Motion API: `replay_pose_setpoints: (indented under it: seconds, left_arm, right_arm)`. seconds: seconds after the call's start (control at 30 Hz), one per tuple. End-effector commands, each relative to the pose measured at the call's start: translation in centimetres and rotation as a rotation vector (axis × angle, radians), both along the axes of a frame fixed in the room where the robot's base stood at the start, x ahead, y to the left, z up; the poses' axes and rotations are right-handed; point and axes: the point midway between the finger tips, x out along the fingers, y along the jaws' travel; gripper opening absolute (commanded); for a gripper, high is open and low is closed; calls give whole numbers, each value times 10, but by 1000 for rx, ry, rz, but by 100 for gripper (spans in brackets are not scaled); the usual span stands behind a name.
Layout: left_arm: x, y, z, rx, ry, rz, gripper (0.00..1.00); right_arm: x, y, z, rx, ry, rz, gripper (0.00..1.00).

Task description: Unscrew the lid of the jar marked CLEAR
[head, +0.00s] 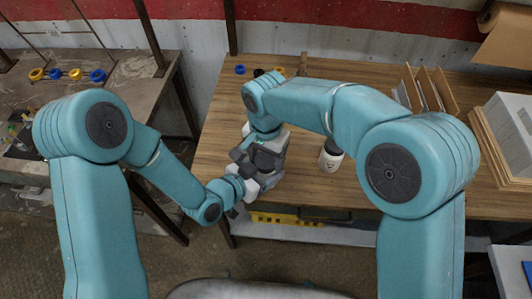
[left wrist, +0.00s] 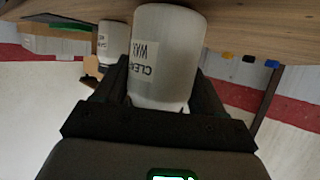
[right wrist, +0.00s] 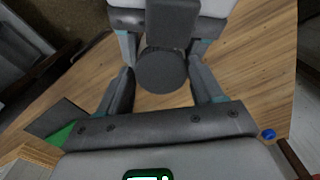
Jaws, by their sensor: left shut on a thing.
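My left gripper (left wrist: 158,75) is shut on the white jar (left wrist: 168,40), whose label (left wrist: 146,62) appears upside down in the left wrist view and reads CLEAR WAX. The jar's lid end is hidden there. In the right wrist view a dark round lid (right wrist: 162,72) lies between the fingers of my right gripper (right wrist: 162,82), with narrow gaps at both sides. The right gripper is open around the lid. In the head view my left gripper (head: 258,180) and right gripper (head: 268,152) are close together and largely hide the held jar.
A second white jar (head: 330,160) with a dark lid stands on the wooden table (head: 390,200), right of the grippers. It also shows in the left wrist view (left wrist: 113,42). Small coloured pieces (head: 258,71) lie at the table's back. Upright boards (head: 430,90) stand at right.

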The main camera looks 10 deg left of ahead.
Motion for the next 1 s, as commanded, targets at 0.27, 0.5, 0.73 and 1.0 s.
replay_pose_setpoints:
  seconds: [0.27,0.5,0.73,1.0]
  left_arm:
    - [1,0,1,-1,-2,2,0]
    - [1,1,1,-1,-2,3,0]
    - [1,1,1,-1,-1,4,0]
    - [1,1,1,-1,-2,3,0]
  right_arm:
    - [0,0,0,-1,0,3,23]
    - [0,-1,1,-1,2,253,23]
    - [0,-1,1,-2,3,296,23]
    - [0,-1,1,-1,2,294,85]
